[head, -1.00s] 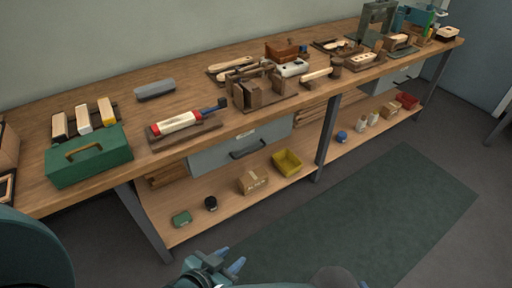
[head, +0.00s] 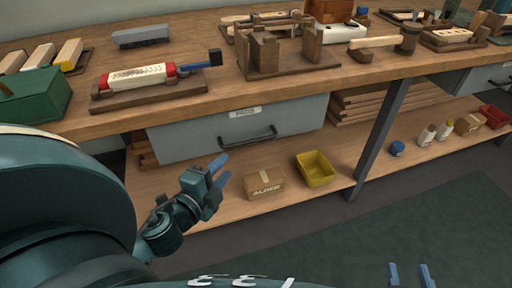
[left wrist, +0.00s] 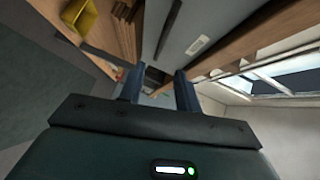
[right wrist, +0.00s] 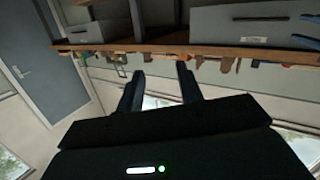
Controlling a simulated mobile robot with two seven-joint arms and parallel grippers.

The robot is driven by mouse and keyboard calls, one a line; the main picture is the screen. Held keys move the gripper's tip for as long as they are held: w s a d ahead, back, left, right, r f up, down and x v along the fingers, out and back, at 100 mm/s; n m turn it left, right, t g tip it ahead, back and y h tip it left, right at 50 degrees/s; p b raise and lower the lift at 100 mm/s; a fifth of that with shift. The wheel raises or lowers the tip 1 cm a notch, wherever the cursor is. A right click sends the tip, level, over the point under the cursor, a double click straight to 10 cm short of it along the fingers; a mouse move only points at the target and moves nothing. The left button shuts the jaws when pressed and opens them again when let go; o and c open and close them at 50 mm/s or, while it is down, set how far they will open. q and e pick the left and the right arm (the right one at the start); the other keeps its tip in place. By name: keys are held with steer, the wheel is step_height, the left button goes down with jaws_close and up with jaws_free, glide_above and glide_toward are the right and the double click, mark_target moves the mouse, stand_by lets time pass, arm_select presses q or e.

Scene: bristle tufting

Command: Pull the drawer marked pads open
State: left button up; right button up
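A grey drawer (head: 190,139) under the bench top has a dark bar handle (head: 248,137) and a pale label (head: 245,112), its lettering too small to read surely. It looks shut. In the left wrist view its front (left wrist: 190,25), handle (left wrist: 169,30) and label (left wrist: 197,45) lie ahead of the fingers. My left gripper (head: 224,171) is open and empty, below and in front of the handle, apart from it. My right gripper (head: 410,275) is open and empty, low in front of the bench. A second grey drawer (head: 480,80) sits further right.
The lower shelf holds a cardboard box (head: 264,184) and a yellow bin (head: 316,169) under the drawer. A dark bench leg (head: 380,138) stands to their right. Tools and blocks crowd the bench top (head: 215,95). A green mat (head: 420,215) covers clear floor.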

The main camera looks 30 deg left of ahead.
mark_target(249, 142)
arm_select(q)
steer(key=w, duration=0.4)
steer(key=w+f, duration=0.1)
steer(key=w, duration=0.3)
steer(key=w+f+b, duration=0.1)
steer(key=w, duration=0.4)
steer(key=shift+a, duration=0.4)
jaws_close()
